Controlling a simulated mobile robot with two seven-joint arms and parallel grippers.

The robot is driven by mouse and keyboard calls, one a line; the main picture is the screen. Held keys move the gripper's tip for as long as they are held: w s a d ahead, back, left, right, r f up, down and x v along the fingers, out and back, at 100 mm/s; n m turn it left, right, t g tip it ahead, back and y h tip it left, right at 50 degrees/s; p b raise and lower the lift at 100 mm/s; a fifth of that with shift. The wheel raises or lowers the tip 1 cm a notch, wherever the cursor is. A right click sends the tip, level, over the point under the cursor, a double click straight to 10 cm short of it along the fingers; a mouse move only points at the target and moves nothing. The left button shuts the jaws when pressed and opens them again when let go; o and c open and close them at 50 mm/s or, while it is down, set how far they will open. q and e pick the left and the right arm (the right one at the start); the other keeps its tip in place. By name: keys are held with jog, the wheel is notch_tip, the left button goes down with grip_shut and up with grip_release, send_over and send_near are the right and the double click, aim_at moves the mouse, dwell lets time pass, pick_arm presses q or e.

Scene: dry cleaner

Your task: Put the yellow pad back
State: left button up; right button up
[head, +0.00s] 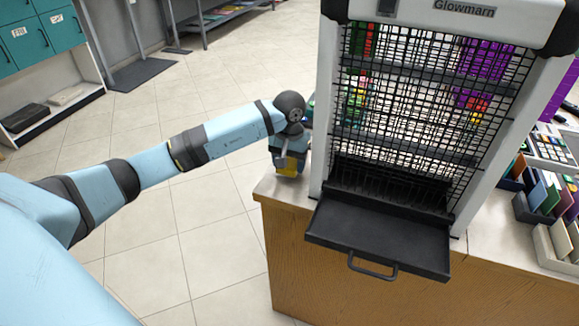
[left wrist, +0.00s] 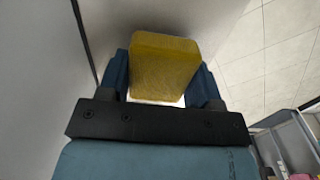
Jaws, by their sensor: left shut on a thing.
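The yellow pad (left wrist: 165,68) is a thick yellow block held between the two blue fingers of my left gripper (left wrist: 164,85) in the left wrist view. In the head view the left gripper (head: 289,160) is at the left side of the caged unit, above the left end of the wooden counter. My right gripper is not in view.
The white-framed unit marked Glowmarn (head: 435,110) has a black wire grid and an open black tray (head: 380,236) at its front. It stands on the wooden counter (head: 420,295). Racks of coloured cards (head: 545,195) stand at right. Tiled floor (head: 140,215) is clear at left.

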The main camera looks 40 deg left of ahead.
aim_at(290, 160)
pick_arm(q)
jog(key=shift+f, duration=0.7)
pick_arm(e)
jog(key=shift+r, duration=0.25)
pick_arm(q)
jog(key=shift+f, duration=0.15)
jog(key=o, duration=0.9)
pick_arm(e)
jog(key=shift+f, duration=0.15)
pick_arm(q)
notch_tip(290, 160, up, 12)
jog(key=shift+r+p, duration=0.15)
jog(key=shift+p, duration=0.6)
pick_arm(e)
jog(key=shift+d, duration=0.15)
